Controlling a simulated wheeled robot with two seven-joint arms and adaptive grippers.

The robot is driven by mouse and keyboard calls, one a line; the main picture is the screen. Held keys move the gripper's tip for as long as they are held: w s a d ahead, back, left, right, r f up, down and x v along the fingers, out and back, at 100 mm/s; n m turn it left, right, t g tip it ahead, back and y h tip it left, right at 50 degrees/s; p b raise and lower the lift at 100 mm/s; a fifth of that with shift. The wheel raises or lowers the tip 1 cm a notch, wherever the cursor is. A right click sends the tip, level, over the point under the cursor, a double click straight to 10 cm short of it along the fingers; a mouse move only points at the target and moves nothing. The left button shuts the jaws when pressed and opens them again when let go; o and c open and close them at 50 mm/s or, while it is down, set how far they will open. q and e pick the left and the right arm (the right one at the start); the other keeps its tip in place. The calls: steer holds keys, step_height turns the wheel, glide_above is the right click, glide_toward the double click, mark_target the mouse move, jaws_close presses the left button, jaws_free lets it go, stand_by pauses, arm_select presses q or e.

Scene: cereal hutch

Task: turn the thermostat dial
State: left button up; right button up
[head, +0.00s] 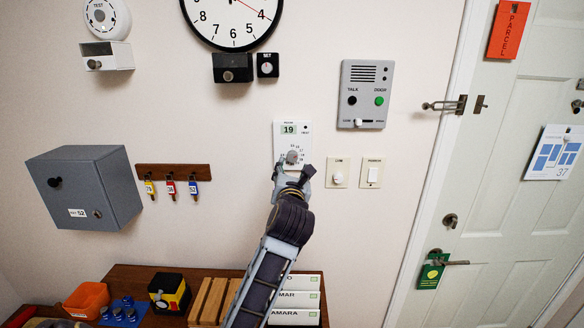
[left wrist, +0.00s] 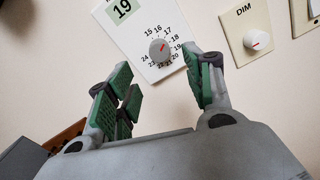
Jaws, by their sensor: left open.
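The thermostat (head: 292,132) is a white wall plate with a small display reading 19 and a ring of printed numbers. Its grey round dial (head: 292,157) sits low on the plate. In the left wrist view the dial (left wrist: 160,51) shows a red pointer mark aimed up and right, near the 17–18 marks. My left gripper (head: 292,172) is open just below the dial. In the left wrist view its green-padded fingers (left wrist: 160,85) are spread, with the dial beyond and between them, apparently not touched. My right gripper is not in view.
A dimmer knob (head: 338,172) and a rocker switch (head: 371,173) are close on the right. An intercom (head: 365,95) is above right. A key rack (head: 173,171) and grey box (head: 85,187) are left. Below stands a cabinet top (head: 141,273) with binders (head: 296,300).

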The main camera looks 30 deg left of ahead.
arm_select(q)
steer(key=v, duration=0.4)
stand_by(0.7)
